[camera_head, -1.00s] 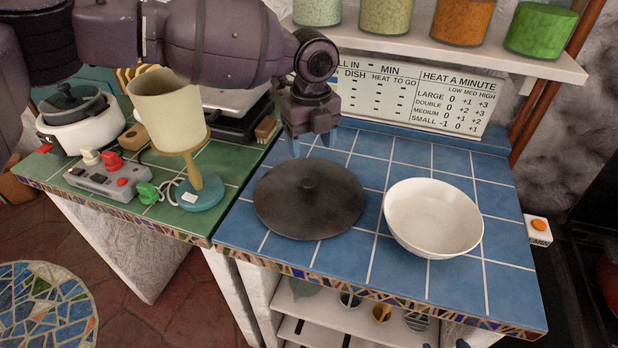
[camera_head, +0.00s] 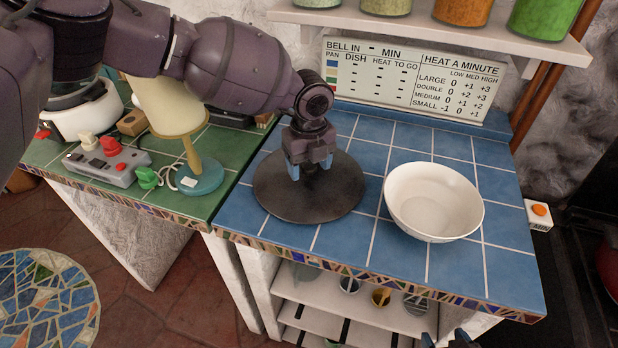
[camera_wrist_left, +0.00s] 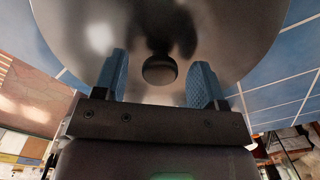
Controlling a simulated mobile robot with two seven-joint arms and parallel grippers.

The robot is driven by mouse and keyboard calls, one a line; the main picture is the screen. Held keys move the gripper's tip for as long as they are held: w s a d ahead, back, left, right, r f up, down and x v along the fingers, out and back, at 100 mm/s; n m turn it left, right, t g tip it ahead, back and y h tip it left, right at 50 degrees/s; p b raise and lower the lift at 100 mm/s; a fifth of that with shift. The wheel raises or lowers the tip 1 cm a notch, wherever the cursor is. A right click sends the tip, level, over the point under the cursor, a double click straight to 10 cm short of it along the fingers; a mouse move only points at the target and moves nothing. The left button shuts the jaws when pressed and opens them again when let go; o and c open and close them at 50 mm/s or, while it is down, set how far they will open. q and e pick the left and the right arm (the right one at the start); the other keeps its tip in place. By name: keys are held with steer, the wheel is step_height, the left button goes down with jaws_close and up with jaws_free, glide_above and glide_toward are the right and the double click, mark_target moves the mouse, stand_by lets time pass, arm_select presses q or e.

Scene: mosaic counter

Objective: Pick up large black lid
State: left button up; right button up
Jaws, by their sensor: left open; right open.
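The large black lid (camera_head: 275,203) lies flat on the blue tiled counter in the head view, left of a white bowl. My left gripper (camera_head: 311,172) is open above the lid, pointing down, and hides the lid's knob in the head view. In the left wrist view, the lid (camera_wrist_left: 215,35) fills the upper part and its round knob (camera_wrist_left: 159,70) sits between the two blue fingertips, with a gap on both sides. My right gripper (camera_head: 455,340) shows only in part at the bottom edge of the head view, open and away from the lid.
The white bowl (camera_head: 433,204) stands just right of the lid. A lamp with a blue base (camera_head: 201,177) and a grey switch box (camera_head: 106,163) stand on the green counter (camera_head: 215,148) to the left. A shelf with jars (camera_head: 420,25) overhangs the back.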

arm_select(q)
steer(key=shift+f, duration=0.3)
steer(key=shift+c, duration=0.2)
steer(key=c, duration=0.9)
steer(key=shift+c, duration=1.1)
steer(key=shift+r, duration=0.15)
